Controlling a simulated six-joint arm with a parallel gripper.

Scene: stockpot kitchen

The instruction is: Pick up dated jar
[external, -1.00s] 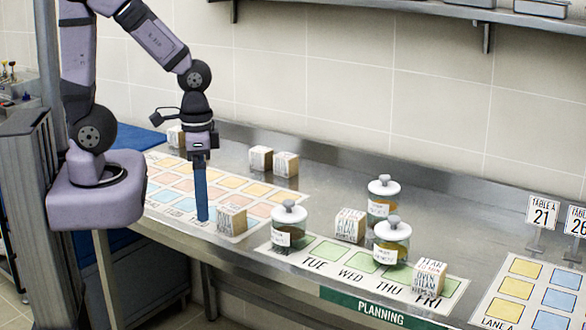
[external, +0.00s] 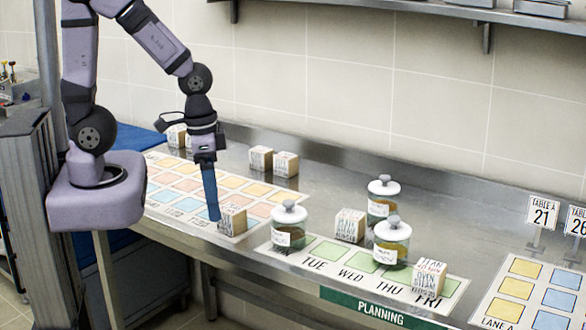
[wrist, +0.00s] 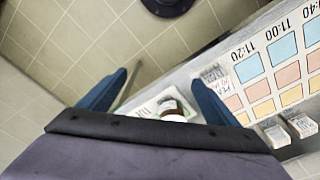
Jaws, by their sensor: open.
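The label print is too small to tell which one is dated. My gripper (external: 214,217) is open and empty, pointing down and slightly tilted, left of the front left jar and close to a wooden block. In the wrist view my gripper (wrist: 160,88) shows two spread blue fingers, with a small jar (wrist: 172,107) partly visible between them, beyond the wrist housing.
A lettered wooden block (external: 233,219) stands between my gripper and the front left jar. Other blocks stand among the jars (external: 349,225), at the right (external: 429,278) and at the back (external: 286,164). A coloured grid sheet (external: 260,190) lies at left. Bare counter lies behind the jars.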

